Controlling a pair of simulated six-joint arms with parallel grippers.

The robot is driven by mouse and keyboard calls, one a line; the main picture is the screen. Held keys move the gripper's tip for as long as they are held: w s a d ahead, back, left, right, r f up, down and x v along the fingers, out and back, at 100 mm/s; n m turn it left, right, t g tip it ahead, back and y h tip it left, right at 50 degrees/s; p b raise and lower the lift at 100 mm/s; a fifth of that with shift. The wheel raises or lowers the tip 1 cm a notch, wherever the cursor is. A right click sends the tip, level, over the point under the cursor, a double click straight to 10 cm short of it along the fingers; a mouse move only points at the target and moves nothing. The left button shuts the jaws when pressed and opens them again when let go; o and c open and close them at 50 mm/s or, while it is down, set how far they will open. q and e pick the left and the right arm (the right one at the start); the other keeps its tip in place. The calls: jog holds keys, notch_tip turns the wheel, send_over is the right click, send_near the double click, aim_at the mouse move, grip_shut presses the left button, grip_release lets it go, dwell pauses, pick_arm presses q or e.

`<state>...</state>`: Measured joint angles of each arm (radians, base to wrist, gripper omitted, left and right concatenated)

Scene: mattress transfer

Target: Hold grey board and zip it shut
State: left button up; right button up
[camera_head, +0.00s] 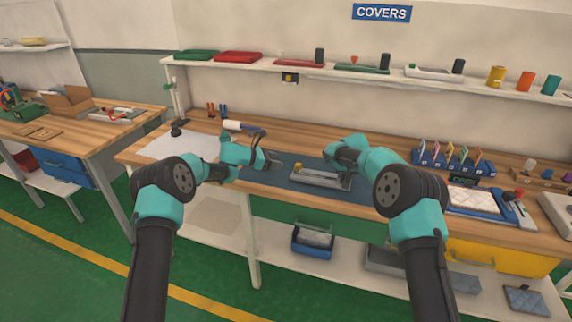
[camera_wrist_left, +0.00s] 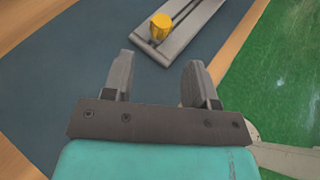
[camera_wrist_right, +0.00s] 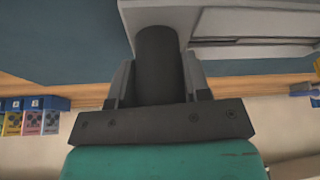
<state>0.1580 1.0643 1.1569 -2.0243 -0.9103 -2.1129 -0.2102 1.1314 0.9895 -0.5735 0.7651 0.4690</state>
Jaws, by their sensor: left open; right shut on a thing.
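The grey board (camera_head: 318,181) lies on the dark blue mat, with a yellow knob (camera_head: 298,167) at its left end. In the left wrist view the board's end (camera_wrist_left: 190,30) and the yellow knob (camera_wrist_left: 160,26) are just beyond my left gripper (camera_wrist_left: 157,78). That gripper is open and empty, left of the board in the head view (camera_head: 273,160). My right gripper (camera_wrist_right: 158,75) is shut on a black cylinder (camera_wrist_right: 158,45) at the board's right end. The grey body (camera_wrist_right: 222,18) shows beside it. In the head view my right arm partly hides that end.
The blue mat (camera_head: 270,183) lies on the wooden bench. A white sheet (camera_head: 187,146) is at the left, and a blue rack of coloured cards (camera_head: 452,160) and a blue tray with a quilted pad (camera_head: 474,199) are at the right. A shelf (camera_head: 330,70) with covers runs behind.

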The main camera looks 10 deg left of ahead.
pick_arm(q)
jog(key=v, duration=0.2)
jog(key=shift+s+a+r, duration=0.1)
jog(key=shift+a+r, duration=0.05)
jog(key=shift+a, duration=0.15)
pick_arm(e)
jog(key=o, duration=1.2)
jog(key=v, duration=1.2)
